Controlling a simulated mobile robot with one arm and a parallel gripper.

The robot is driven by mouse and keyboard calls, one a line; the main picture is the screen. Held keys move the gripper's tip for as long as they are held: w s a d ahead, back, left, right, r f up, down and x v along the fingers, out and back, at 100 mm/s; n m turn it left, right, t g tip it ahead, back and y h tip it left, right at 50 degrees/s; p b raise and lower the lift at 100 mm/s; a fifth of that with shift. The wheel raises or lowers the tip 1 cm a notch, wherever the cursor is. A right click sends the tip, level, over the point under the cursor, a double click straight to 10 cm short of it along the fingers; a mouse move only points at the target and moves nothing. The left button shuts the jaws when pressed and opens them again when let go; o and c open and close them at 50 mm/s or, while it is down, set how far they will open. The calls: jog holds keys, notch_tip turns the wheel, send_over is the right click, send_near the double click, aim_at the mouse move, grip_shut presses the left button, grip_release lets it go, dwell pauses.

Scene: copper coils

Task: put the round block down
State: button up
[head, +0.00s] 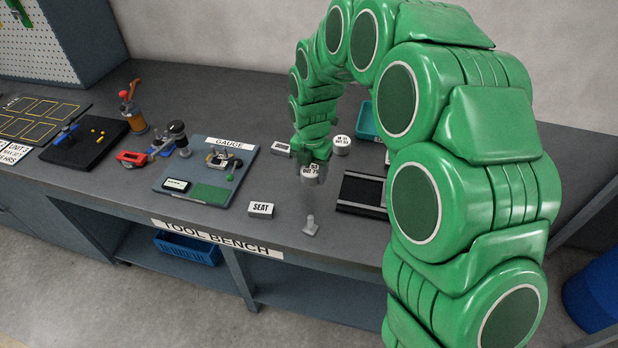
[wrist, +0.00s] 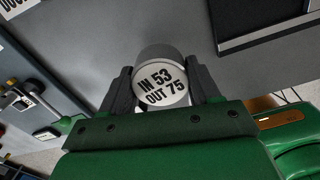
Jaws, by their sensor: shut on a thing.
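The round block (wrist: 160,84) is a grey-white cylinder with a label reading IN 53 OUT 75. In the wrist view it sits between the two dark fingers of my gripper (wrist: 163,92), which is shut on it. In the head view the round block (head: 310,174) hangs below my green arm, near the front part of the bench (head: 285,215). My gripper (head: 312,163) is partly hidden there by the arm's end. I cannot tell exactly how high the block is above the bench top.
A block marked SEAT (head: 261,209) and a small grey piece (head: 310,226) stand near the front edge. A GAUGE board (head: 205,190) lies to the left, a dark tray (head: 362,193) to the right. Another round labelled block (head: 342,145) stands behind.

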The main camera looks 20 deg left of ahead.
aim_at(309, 179)
jog(key=shift+w+a+f, duration=0.2)
jog(key=shift+w+f, duration=0.2)
jog(key=shift+f, duration=0.2)
jog(key=shift+w+a+f, duration=0.2)
jog(key=shift+w+f, duration=0.2)
jog(key=shift+f, duration=0.15)
jog(key=shift+w+a+f, duration=0.15)
jog(key=shift+f, duration=1.35)
jog(key=shift+f, duration=0.15)
jog(key=o, duration=1.2)
notch_tip(309, 179, up, 8)
jog(key=shift+w+a+f, duration=0.15)
jog(key=shift+w+a, duration=0.05)
jog(key=shift+a, duration=0.15)
